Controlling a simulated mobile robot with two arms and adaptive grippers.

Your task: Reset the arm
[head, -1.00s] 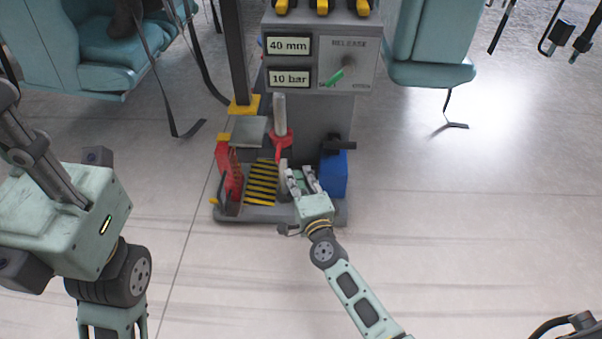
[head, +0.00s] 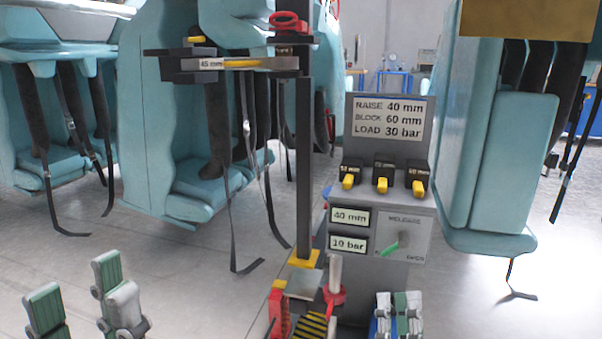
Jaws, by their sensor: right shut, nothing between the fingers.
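My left gripper (head: 82,300) is at the lower left of the head view. Its two green-grey fingers stand up, well apart, with nothing between them. My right gripper (head: 398,315) is at the bottom, right of centre, in front of the grey station's base. Its fingers point up side by side, shut and empty. The wrists and most of both arms are below the frame.
Teal seats (head: 170,120) with hanging straps stand behind.

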